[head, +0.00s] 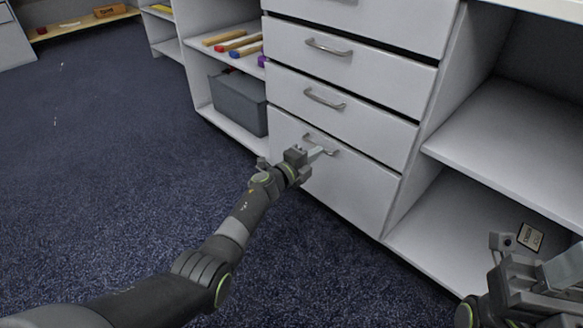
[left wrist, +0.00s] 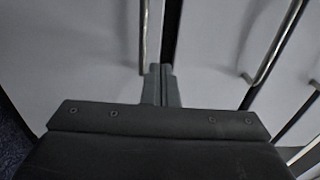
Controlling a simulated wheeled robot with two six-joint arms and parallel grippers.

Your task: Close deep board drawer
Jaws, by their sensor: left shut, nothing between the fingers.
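The deep bottom drawer (head: 335,185) is the tallest front in a white drawer stack in the head view. It looks nearly flush with the fronts above; I cannot tell whether a small opening remains. Its metal bar handle (head: 333,152) is near its top edge. My left gripper (head: 321,152) is shut and empty, with its fingertips at this handle. In the left wrist view the shut fingers (left wrist: 161,72) point at the drawer fronts, beside a handle bar (left wrist: 143,40) and a dark gap between fronts. Whether they touch is unclear. My right gripper (head: 562,268) shows partly at the lower right.
More drawers with handles (head: 325,98) sit above. Left shelves hold a grey bin (head: 238,103) and colored tools (head: 238,44). Blue carpet (head: 110,170) is clear at left.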

